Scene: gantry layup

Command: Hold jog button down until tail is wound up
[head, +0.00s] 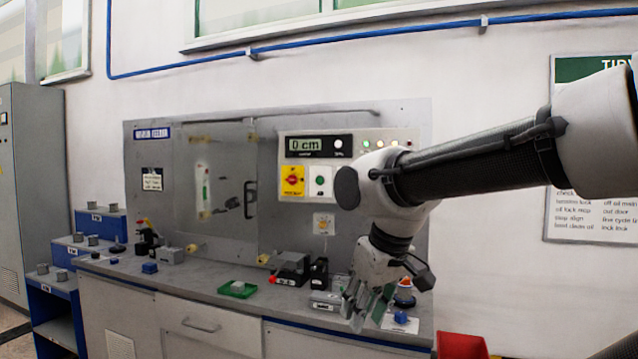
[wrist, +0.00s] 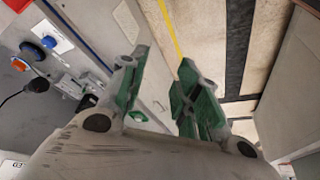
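My gripper (head: 365,308) hangs in front of the bench's right part, fingers down and apart, with nothing between them; it also shows in the wrist view (wrist: 158,80). A blue button on a white plate (head: 401,319) lies on the bench just right of the gripper. It also shows at upper left in the wrist view (wrist: 48,42), apart from the fingers. I cannot read its label, so I cannot confirm it is the jog button. A display (head: 304,145) on the wall panel reads "0 cm". I cannot make out a tail.
The panel has a red and yellow switch (head: 292,181) and a green button (head: 320,181). A green tray (head: 237,289) and black devices (head: 290,268) stand on the bench (head: 200,277). A red bin (head: 462,346) stands at lower right. Floor shows beyond the bench edge.

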